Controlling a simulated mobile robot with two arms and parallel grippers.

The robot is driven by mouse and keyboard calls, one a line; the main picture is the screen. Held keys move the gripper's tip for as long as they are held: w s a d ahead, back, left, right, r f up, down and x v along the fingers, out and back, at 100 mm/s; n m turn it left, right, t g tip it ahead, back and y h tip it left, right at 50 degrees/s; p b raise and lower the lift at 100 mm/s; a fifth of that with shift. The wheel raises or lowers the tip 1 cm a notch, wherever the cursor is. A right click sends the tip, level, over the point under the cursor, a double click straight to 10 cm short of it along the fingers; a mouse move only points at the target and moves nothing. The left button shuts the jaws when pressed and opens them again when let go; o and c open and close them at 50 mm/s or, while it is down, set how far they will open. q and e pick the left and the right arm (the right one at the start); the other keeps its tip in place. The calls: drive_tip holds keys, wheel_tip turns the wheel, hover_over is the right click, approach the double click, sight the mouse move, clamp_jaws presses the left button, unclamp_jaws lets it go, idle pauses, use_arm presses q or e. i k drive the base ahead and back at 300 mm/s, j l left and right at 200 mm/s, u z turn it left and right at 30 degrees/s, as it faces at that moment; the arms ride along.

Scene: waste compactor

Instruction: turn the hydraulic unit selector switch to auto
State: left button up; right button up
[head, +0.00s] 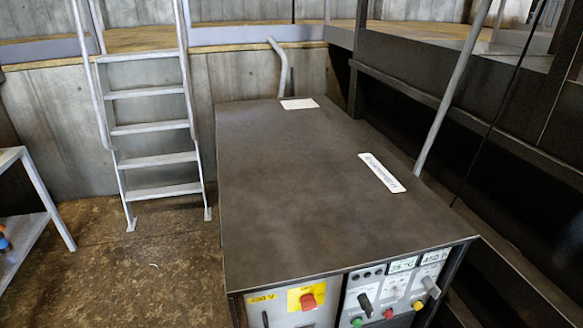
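The hydraulic unit (300,190) is a large dark metal cabinet in the middle of the head view. Its control panel (375,290) is on the front face at the bottom, partly cut off by the picture edge. A black knob (365,303) that looks like a selector switch sits on the panel's left part. A grey lever-like knob (431,287) sticks out at the panel's right. The labels are too small to read, so I cannot tell which is the auto selector or its position. Neither gripper is in view.
A red button on a yellow plate (308,301) sits left of the panel, with green (357,322) and red (388,313) buttons on the panel. A metal ladder (150,120) stands behind left, a table (30,200) at far left. Floor (130,270) left of the unit is clear.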

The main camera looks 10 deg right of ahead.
sight(366, 304)
drive_tip(key=l+z, duration=0.15)
drive_tip(key=z, duration=0.75)
